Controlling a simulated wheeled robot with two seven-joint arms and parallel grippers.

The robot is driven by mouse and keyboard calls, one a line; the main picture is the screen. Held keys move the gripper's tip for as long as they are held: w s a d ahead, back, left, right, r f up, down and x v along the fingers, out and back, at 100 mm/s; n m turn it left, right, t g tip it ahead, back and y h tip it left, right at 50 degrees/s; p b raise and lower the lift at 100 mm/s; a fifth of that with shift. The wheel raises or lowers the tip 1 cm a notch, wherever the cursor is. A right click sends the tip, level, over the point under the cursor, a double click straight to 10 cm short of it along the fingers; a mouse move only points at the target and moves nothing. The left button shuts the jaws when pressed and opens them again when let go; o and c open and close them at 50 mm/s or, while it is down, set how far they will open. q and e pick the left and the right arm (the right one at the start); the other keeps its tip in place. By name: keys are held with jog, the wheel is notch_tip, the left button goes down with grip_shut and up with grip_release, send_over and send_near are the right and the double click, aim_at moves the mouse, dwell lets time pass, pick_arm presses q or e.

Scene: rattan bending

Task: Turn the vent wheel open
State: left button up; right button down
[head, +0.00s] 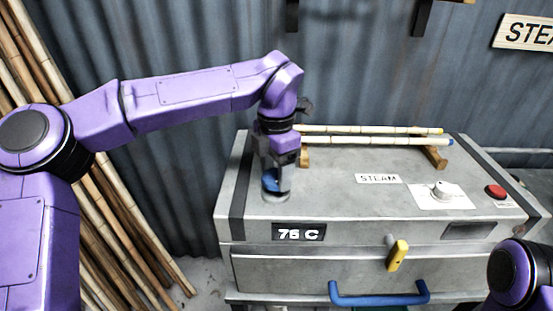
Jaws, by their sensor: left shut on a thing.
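The vent wheel (269,181) is a small blue part on a round metal base at the left end of the grey steam box's top. Only a little of it shows behind my fingers. My left gripper (277,184) points down over it and is shut on it. The steam box (330,205) has a display reading 76 C on its front. My right gripper is out of view; only a purple part of my right arm shows at the bottom right.
Rattan poles (370,140) lie on wooden rests on the box's back. A white knob (440,190) and a red button (495,191) are at the right. A yellow-handled lever (398,256) and a blue handle (380,299) stick out in front. Tall poles (130,235) lean at left.

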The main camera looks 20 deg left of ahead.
aim_at(275, 176)
pick_arm(q)
jog(key=shift+m+p, duration=0.8)
jog(key=shift+m, duration=0.2)
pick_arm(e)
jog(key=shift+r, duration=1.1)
pick_arm(q)
jog(key=o, duration=0.9)
jog(key=shift+o, duration=0.7)
jog(key=shift+s+a, duration=0.1)
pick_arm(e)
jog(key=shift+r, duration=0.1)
pick_arm(q)
jog(key=shift+r, duration=0.1)
jog(key=shift+r, duration=0.4)
notch_tip(275, 176, up, 10)
jog(key=b, duration=0.1)
jog(key=shift+f, duration=0.2)
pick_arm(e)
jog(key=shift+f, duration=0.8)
